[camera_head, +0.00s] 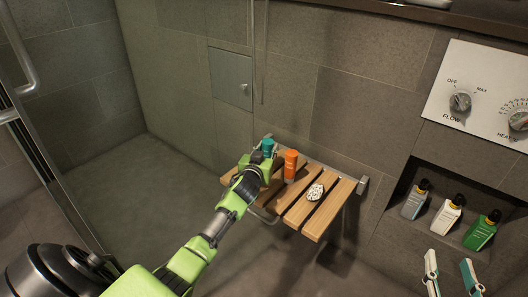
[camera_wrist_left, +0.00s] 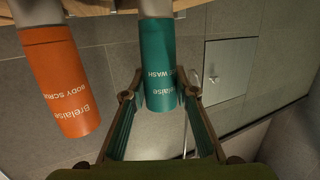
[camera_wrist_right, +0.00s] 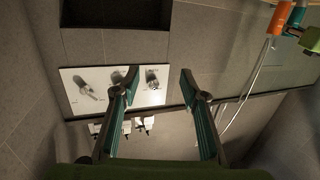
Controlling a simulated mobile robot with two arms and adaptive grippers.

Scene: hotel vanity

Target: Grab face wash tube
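The teal tube (camera_head: 268,146), with lettering ending in "WASH", stands on the slatted wooden bench (camera_head: 327,222). In the left wrist view the teal tube (camera_wrist_left: 158,65) is between the fingers of my left gripper (camera_wrist_left: 160,95), which look open, with small gaps at the sides. In the head view my left gripper (camera_head: 262,162) is at the bench's left end and hides the tube's lower part. My right gripper (camera_head: 450,268) is at the bottom right of the head view; the right wrist view shows it open and empty (camera_wrist_right: 158,82).
An orange body scrub tube (camera_head: 291,165) stands close to the right of the teal tube. A white patterned object (camera_head: 315,192) lies on the bench. Several pump bottles (camera_head: 447,216) stand in a wall niche below the shower control panel (camera_head: 485,95).

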